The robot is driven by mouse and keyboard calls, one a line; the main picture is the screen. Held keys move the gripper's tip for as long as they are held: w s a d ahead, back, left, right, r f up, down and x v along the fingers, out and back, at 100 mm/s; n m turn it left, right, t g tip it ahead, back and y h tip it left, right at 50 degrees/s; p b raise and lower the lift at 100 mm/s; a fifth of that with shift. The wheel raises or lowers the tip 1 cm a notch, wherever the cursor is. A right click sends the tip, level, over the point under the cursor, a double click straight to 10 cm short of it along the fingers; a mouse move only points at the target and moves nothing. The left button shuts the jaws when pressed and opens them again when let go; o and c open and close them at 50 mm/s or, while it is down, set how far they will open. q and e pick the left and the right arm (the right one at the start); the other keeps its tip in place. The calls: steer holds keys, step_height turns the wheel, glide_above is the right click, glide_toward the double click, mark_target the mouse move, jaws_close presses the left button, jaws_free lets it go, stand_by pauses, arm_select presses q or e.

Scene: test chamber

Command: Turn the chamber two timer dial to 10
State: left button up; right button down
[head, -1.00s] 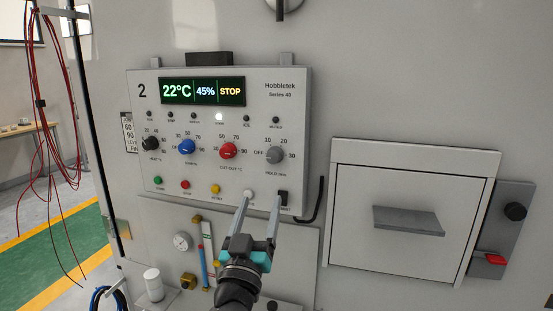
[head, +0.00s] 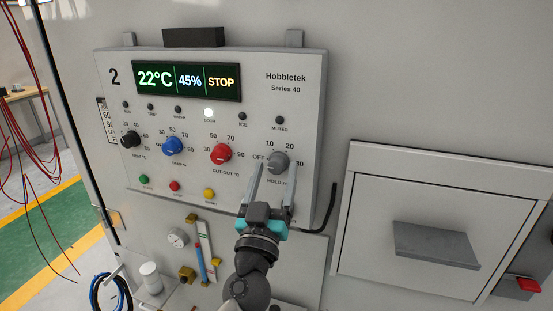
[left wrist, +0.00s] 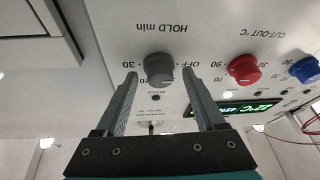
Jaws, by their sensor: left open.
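The panel marked 2 (head: 215,118) has a grey HOLD min dial (head: 278,161) at its right, ringed by OFF, 10, 20 and 30. I cannot make out which mark its pointer faces. My left gripper (head: 275,172) is open and comes from below, with one finger on each side of the dial in the picture. In the left wrist view, upside down, the grey dial (left wrist: 159,68) shows between the two fingertips (left wrist: 158,74), with a gap on both sides. I see no contact; whether the tips reach beside the knob or stop short of it is unclear. My right gripper is out of view.
Red (head: 220,153), blue (head: 173,146) and black (head: 131,138) knobs sit left of the grey dial. The display (head: 187,80) reads 22°C, 45%, STOP. Small coloured buttons lie below. A door with a grey handle (head: 436,244) is at the right.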

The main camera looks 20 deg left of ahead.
arm_select(q)
steer(key=shift+w+r, duration=0.1)
steer(key=shift+c, duration=0.5)
jaws_close()
